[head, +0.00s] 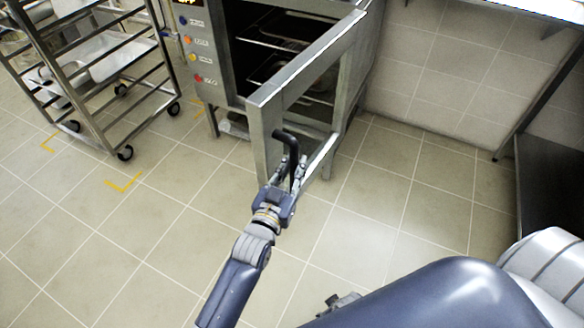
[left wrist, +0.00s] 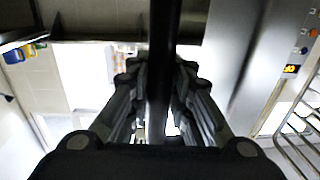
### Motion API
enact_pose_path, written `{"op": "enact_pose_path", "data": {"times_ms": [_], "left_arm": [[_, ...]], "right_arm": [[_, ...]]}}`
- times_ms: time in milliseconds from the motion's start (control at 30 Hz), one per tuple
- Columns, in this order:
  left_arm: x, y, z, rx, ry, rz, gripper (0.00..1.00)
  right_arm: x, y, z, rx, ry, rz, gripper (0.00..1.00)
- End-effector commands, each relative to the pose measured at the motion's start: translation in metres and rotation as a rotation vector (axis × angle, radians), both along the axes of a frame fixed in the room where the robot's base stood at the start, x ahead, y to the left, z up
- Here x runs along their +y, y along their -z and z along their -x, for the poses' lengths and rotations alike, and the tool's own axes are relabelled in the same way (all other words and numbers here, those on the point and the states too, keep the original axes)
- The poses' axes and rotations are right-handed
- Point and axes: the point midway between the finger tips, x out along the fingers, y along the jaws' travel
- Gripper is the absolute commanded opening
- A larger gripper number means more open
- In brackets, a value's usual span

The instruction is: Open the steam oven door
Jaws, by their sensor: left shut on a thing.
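The steam oven (head: 205,50) stands at the top middle of the head view, with its steel-framed glass door (head: 262,122) swung partly open toward me. A black bar handle (head: 294,150) is on the door's near side. My left gripper (head: 284,180) is shut on this handle. In the left wrist view the dark handle (left wrist: 164,60) runs upright between the two fingers. Part of my right arm fills the lower right of the head view. A small dark part at its left end may be my right gripper (head: 342,302), but its fingers cannot be made out.
Racks and trays show inside the oven (head: 275,35). A wheeled rack trolley (head: 100,130) with pans stands to the left of the oven. A steel table (head: 550,160) stands at the right. The tiled floor in front of the door is clear.

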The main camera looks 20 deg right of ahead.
Motion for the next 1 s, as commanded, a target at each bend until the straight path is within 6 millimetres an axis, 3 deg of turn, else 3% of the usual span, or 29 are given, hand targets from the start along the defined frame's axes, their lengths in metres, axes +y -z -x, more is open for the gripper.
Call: {"op": "enact_pose_path", "data": {"times_ms": [233,267,333,367,767,1000], "left_arm": [[0.0,0.002,0.0,0.003,0.0,-0.001,0.0],[0.0,0.002,0.0,0.003,0.0,-0.001,0.21],[0.0,0.001,0.0,0.002,0.0,-0.001,0.37],[0.0,0.001,0.0,0.002,0.0,-0.001,0.4],[0.003,0.0,0.003,0.0,0.0,0.001,0.4],[0.026,0.001,0.026,0.002,0.0,-0.001,0.4]], "right_arm": [[0.003,0.0,-0.002,-0.002,-0.001,-0.003,0.4],[0.003,-0.001,-0.002,-0.002,-0.001,-0.003,0.4],[0.003,-0.001,-0.002,-0.002,-0.001,-0.003,0.4],[0.003,-0.001,-0.002,-0.002,-0.001,-0.003,0.4],[0.004,-0.002,-0.004,-0.005,0.0,-0.005,0.4],[0.002,-0.002,-0.003,-0.003,0.0,-0.004,0.4]]}}
